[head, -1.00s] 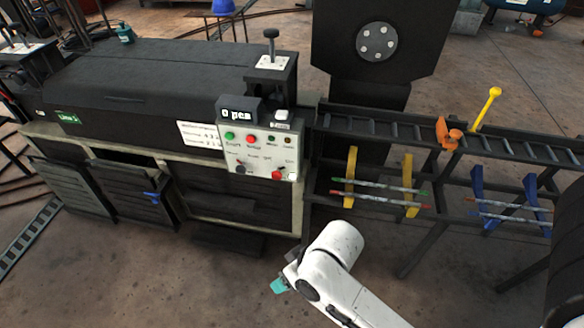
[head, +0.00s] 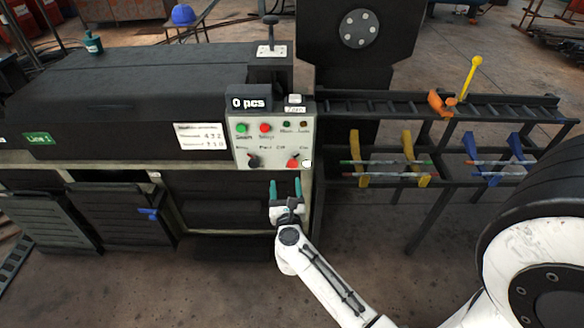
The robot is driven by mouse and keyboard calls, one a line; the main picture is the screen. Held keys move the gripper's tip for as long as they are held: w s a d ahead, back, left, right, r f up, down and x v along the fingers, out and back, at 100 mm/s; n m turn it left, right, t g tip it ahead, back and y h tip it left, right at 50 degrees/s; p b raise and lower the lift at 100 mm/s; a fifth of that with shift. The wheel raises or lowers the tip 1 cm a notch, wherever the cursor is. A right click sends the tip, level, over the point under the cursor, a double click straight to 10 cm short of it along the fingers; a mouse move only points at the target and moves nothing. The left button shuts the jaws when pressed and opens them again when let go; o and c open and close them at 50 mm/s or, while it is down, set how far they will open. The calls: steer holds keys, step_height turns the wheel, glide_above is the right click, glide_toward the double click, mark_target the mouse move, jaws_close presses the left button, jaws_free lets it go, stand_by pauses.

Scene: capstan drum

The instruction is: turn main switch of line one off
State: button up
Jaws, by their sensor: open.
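The line one machine, with a green line label (head: 38,139) at its left, carries a light control panel (head: 273,140). At the panel's lower right is a red switch (head: 293,162), which I take for the main switch; its exact setting is too small to tell. A dark knob (head: 253,161) sits at the lower left. A green button (head: 241,127) and a red button (head: 265,127) are above. My gripper (head: 286,186) has two teal fingers, open and empty, pointing up just below the panel in the picture. It seems apart from the switch.
A counter display (head: 248,103) reading 0 pcs stands above the panel. A roller rack (head: 400,105) with yellow and blue holders (head: 407,158) is on the right. The floor in front is clear.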

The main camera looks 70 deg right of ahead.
mark_target(292, 166)
steer(key=d, duration=0.3)
steer(key=w+d+m+g, duration=0.1)
steer(key=d, duration=0.3)
steer(key=w+d+f+m, duration=0.1)
steer(key=d, duration=0.3)
steer(key=shift+w+d+f+g, duration=0.1)
steer(key=shift+w+g, duration=0.15)
steer(key=shift+g, duration=0.15)
steer(key=c, duration=1)
